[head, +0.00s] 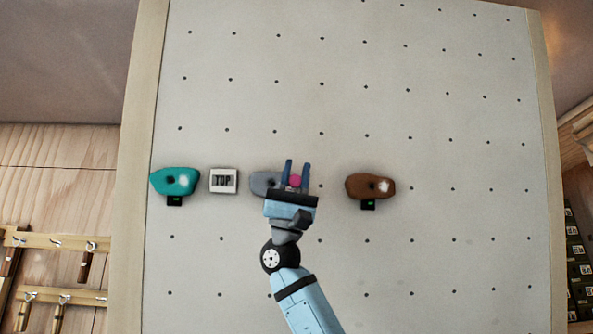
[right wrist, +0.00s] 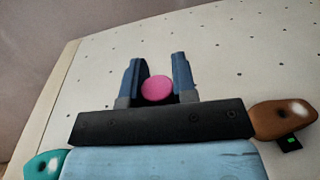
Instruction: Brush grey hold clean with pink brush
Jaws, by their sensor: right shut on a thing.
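The grey hold (head: 264,183) is on the climbing wall, left of centre in the head view. My right gripper (head: 296,176) is in front of its right part and hides it there. The gripper is shut on the pink brush (head: 295,181), of which only a round pink end shows between the fingers. In the right wrist view the pink brush (right wrist: 157,89) sits between the two blue fingers (right wrist: 156,80). The grey hold is hidden there, and I cannot tell whether the brush touches it. My left gripper is not in view.
A teal hold (head: 173,181) with a white patch is at the left, beside a TOP sign (head: 223,181). A brown hold (head: 368,187) with a white patch is to the right. The pale wall (head: 440,120) is otherwise bare. Racks (head: 60,243) hang at far left.

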